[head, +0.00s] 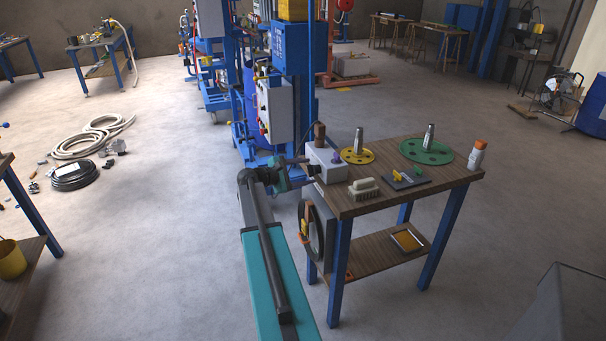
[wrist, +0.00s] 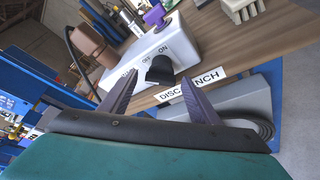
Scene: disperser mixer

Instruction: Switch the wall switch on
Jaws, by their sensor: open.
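A white switch box (wrist: 185,45) with a black rotary knob (wrist: 160,70) sits at the edge of a wooden bench. The words OFF and ON are printed beside the knob, which direction it points is hard to tell. The box also shows in the head view (head: 327,163) at the bench's left corner. My gripper (wrist: 158,92) is open and empty, with one finger on each side of the knob in the wrist view. Whether a finger touches the knob I cannot tell. In the head view my gripper (head: 303,169) is just left of the box.
A purple piece (wrist: 155,15) and a brown plug (wrist: 90,45) with a black cable are on the box. The bench (head: 385,203) also holds a yellow disc (head: 346,156), green disc (head: 412,153), brush (head: 364,188) and white bottle (head: 476,157). A blue machine stands behind.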

